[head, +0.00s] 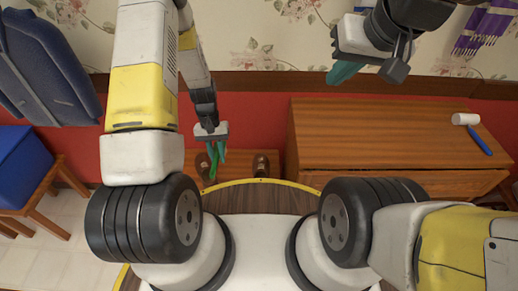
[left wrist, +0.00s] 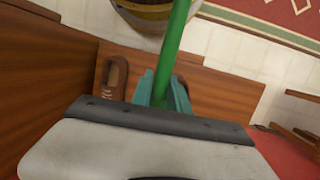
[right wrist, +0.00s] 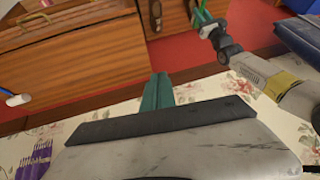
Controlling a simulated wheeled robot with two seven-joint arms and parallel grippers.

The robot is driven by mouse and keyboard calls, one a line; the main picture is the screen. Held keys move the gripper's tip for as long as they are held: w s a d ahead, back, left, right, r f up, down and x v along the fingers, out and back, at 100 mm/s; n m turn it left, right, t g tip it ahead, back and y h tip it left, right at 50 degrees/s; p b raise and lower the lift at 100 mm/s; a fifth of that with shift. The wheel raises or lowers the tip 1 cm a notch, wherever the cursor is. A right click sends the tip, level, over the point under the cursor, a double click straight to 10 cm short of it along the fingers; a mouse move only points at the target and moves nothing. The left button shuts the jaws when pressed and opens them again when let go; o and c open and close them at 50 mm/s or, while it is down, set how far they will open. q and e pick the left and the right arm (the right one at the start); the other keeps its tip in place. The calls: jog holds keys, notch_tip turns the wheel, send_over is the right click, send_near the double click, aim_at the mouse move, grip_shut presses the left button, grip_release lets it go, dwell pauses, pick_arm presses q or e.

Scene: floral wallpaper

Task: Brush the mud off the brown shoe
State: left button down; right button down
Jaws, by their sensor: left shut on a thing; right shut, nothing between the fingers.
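Two brown shoes stand apart on a low wooden bench: one shoe (head: 261,165) is in the open, and the other (head: 203,166) is partly hidden by my left gripper. One shoe (left wrist: 113,82) with pale laces also shows in the left wrist view. I cannot make out mud on either. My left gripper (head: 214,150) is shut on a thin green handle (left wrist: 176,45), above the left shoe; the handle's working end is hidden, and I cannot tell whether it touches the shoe. My right gripper (head: 345,72) is shut and empty, raised high by the wall.
A wooden cabinet (head: 390,140) stands right of the bench, its top mostly clear. A white-headed tool with a blue handle (head: 467,120) lies at its right end. A blue box (head: 20,165) sits on a wooden stool at left. A purple scarf (head: 485,28) hangs at upper right.

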jog(key=n+g+h, duration=0.2)
jog(key=n+g, duration=0.3)
jog(key=g, duration=0.1)
send_over(268, 171)
jog(key=shift+f, duration=28.5)
jog(key=shift+f, duration=1.7)
jog(key=shift+r, duration=0.15)
